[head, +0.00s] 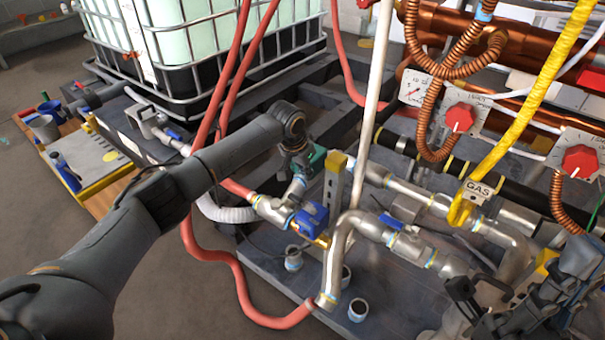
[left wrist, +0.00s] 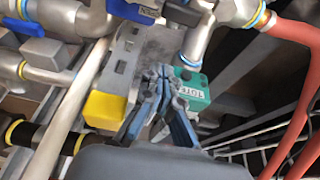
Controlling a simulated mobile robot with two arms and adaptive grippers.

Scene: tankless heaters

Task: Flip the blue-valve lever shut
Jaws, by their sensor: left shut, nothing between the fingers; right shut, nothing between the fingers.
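A valve with a blue lever (head: 392,221) sits on the metal pipe in the middle right of the head view. A blue boxy part (head: 312,215) sits on another metal pipe fitting to its left; I cannot tell which one the task means. A blue part also shows at the top of the left wrist view (left wrist: 132,10). My left gripper (head: 303,168) is shut and empty beside a teal box (head: 318,156), above and behind the blue boxy part. Its fingers (left wrist: 164,76) are together in the left wrist view. My right gripper (head: 468,300) is shut and empty at the lower right.
A yellow-topped post (head: 337,161) and a white vertical pole (head: 370,110) stand close to my left gripper. Red hoses (head: 238,75) hang behind my left arm. Red knobs (head: 460,118) and a yellow gas hose (head: 530,95) are at the right.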

